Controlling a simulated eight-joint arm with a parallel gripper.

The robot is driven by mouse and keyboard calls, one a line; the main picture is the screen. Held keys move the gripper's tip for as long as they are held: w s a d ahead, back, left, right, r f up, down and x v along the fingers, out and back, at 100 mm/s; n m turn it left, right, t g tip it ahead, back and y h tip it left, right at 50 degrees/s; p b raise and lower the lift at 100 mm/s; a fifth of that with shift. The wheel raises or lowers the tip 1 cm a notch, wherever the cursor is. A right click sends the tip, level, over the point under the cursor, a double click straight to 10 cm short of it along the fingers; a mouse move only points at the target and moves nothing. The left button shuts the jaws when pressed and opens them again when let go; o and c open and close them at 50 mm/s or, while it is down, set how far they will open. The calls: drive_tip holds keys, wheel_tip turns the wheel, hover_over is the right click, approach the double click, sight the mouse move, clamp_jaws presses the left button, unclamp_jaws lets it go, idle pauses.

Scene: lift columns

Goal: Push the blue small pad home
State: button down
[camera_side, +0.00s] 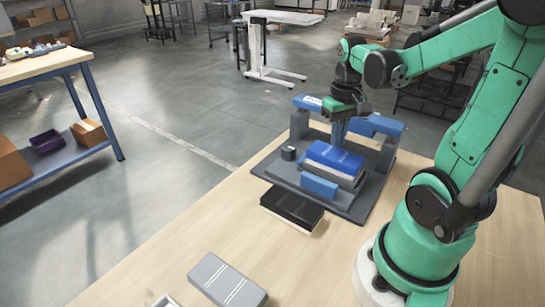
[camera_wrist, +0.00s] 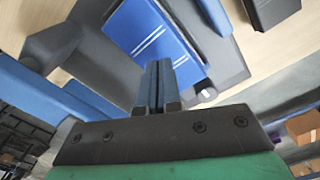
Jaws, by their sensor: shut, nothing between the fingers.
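The blue pad (camera_side: 334,156) with white lines lies on a grey block on the dark grey base plate (camera_side: 352,208). It also shows in the wrist view (camera_wrist: 148,32). My gripper (camera_side: 338,141) points down just behind the pad, between the two blue-topped posts. Its fingers (camera_wrist: 160,66) are shut together and empty, with the tips close to the pad's near edge in the wrist view. I cannot tell whether they touch it. A small blue block (camera_side: 319,186) stands at the pad's front side.
Blue-topped grey posts (camera_side: 308,102) (camera_side: 377,125) flank my gripper. A small black cylinder (camera_side: 288,152) stands left of the pad. A black pad (camera_side: 292,207) and a grey pad (camera_side: 228,280) lie on the wooden table (camera_side: 160,250). The table's left front is mostly clear.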

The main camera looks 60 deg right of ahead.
sight(335, 153)
drive_tip(key=shift+f, duration=0.15)
drive_tip(key=shift+f, duration=0.9)
idle(0.4)
wheel_tip(335, 153, up, 8)
drive_tip(key=shift+r, duration=0.25)
idle(0.8)
drive_tip(key=w+a+f+n+t, duration=0.1)
drive_tip(key=w+a+n+t, duration=0.1)
drive_tip(key=a, duration=0.5)
drive_tip(key=w+a+f+n+t, duration=0.1)
drive_tip(key=w+a+n+t, duration=0.2)
drive_tip(key=a, duration=0.5)
drive_tip(key=shift+w+f+n+t, duration=0.3)
drive_tip(key=shift+w+t, duration=0.2)
drive_tip(key=shift+t, duration=0.3)
